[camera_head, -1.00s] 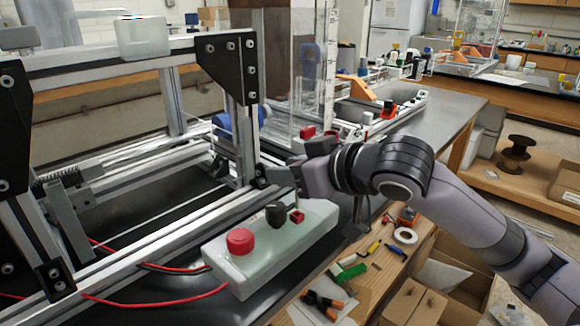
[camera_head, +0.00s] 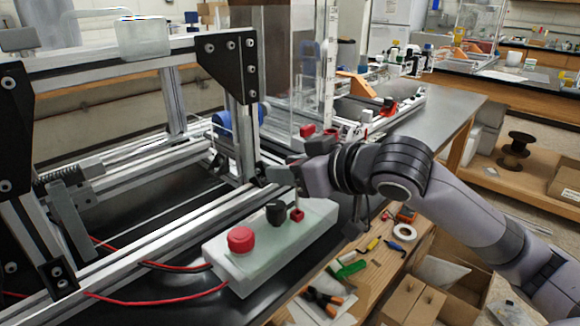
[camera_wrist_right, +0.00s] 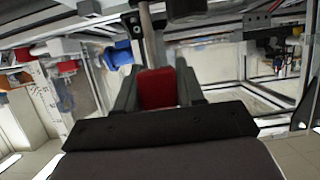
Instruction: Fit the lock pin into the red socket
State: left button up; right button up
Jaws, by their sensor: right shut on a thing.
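My right gripper (camera_head: 291,173) is over the far end of the pale control box and is shut on the lock pin. In the wrist view the pin's red grip (camera_wrist_right: 157,89) sits between the two fingers, with its metal shaft (camera_wrist_right: 148,38) running out past them. I cannot tell whether the tip touches the socket. My left gripper is not in view.
The control box (camera_head: 228,262) also carries a red button (camera_head: 241,239) and a black knob (camera_head: 276,213) close to the socket. The aluminium extrusion frame (camera_head: 185,232) stands directly left. Tools such as a green-handled one (camera_head: 350,269) lie on the wooden shelf below right.

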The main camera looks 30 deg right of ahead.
jog(key=shift+f+b, duration=0.75)
jog(key=shift+f, duration=0.5)
jog(key=o, duration=1.1)
jog(key=v, duration=0.7)
jog(key=shift+s, duration=0.1)
